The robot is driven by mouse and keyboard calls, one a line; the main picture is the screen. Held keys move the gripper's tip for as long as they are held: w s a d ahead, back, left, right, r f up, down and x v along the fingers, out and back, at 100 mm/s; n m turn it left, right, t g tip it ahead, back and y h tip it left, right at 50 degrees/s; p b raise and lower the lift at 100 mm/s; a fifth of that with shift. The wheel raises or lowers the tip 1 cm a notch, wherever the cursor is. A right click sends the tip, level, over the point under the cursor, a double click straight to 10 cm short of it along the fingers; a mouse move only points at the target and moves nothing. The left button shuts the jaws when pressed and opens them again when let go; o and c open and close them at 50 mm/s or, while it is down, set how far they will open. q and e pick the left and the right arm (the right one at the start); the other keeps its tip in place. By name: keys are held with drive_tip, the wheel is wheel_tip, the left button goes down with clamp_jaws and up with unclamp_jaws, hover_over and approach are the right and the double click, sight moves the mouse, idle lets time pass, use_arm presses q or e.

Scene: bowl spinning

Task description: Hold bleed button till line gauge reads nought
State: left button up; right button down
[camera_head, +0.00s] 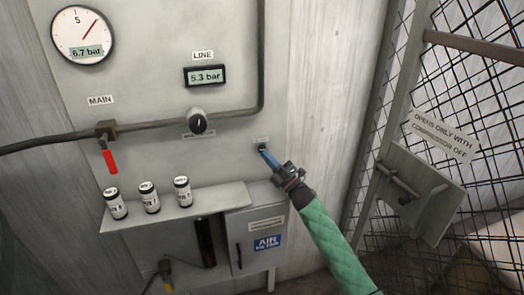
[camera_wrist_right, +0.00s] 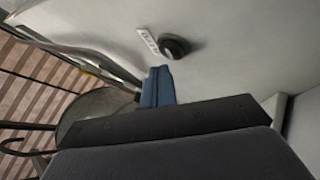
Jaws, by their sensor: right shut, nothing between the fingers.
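The line gauge (camera_head: 206,76) is a digital display under a LINE label and reads 5.3 bar. A small dark button (camera_head: 262,147) sits on the grey panel under a small label too blurred to read. In the right wrist view, a round black button (camera_wrist_right: 175,46) shows beside a label, just beyond the fingertips. My right gripper (camera_head: 268,157) has blue fingers, shut and empty, with tips close to the button. The wrist view shows the shut fingers (camera_wrist_right: 157,85) a little short of it; contact is not clear. My left gripper is not in view.
A round gauge (camera_head: 83,35) reads 6.7 bar. A red-handled MAIN valve (camera_head: 108,158) and a black knob (camera_head: 198,123) sit on the pipe. Several small canisters (camera_head: 149,197) stand on a shelf (camera_head: 178,212) at lower left. A mesh gate with a latch (camera_head: 405,188) is at right.

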idle(0.9)
drive_tip(key=shift+w+a+b, duration=0.15)
drive_tip(key=shift+w+b, duration=0.25)
drive_tip(key=shift+b, duration=0.1)
drive_tip(key=shift+w+a+b, duration=0.1)
drive_tip(key=shift+w+b, duration=0.3)
drive_tip(key=shift+w, duration=0.05)
idle(0.8)
drive_tip(key=shift+s, duration=0.1)
idle(2.5)
drive_tip(key=shift+s+d, duration=0.3)
drive_tip(key=shift+s, duration=0.45)
drive_tip(key=shift+s+d+p, duration=0.2)
drive_tip(key=shift+s+d, duration=0.05)
drive_tip(key=shift+s, duration=0.55)
drive_tip(key=shift+s+d+p, duration=0.15)
drive_tip(key=shift+s+d, duration=0.1)
drive_tip(key=shift+s, duration=0.55)
drive_tip(key=shift+s+d+p, duration=0.2)
drive_tip(key=shift+s+d, duration=0.05)
drive_tip(key=shift+s, duration=0.55)
